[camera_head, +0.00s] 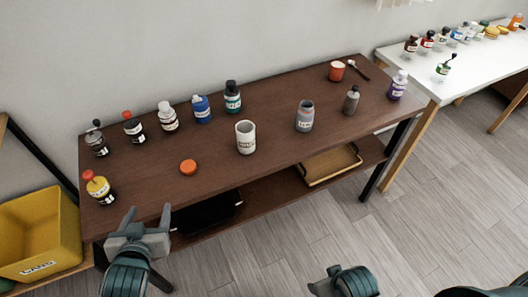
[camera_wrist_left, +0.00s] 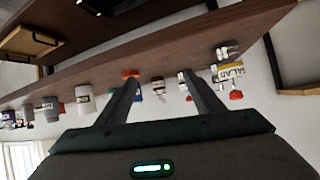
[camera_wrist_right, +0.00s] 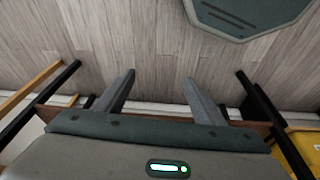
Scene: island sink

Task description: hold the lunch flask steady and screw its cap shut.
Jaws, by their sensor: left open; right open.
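A white, open-topped container with a dark label (camera_head: 245,138), which looks like the lunch flask, stands upright near the middle of the brown table. An orange cap (camera_head: 188,167) lies apart from it, to its left. In the left wrist view the cap (camera_wrist_left: 131,74) shows by a finger and the white container (camera_wrist_left: 85,101) to its left. My left gripper (camera_head: 148,214) is open and empty at the table's front left edge, short of both. My right gripper (camera_wrist_right: 160,80) is open and empty over the floor; its fingers are unclear in the head view.
A grey container with a pinkish label (camera_head: 304,117) stands right of the white one. Several bottles line the table's back left; a red-and-yellow bottle (camera_head: 98,188) stands at its left end. A wooden tray (camera_head: 331,165) is on the lower shelf. The front middle of the tabletop is clear.

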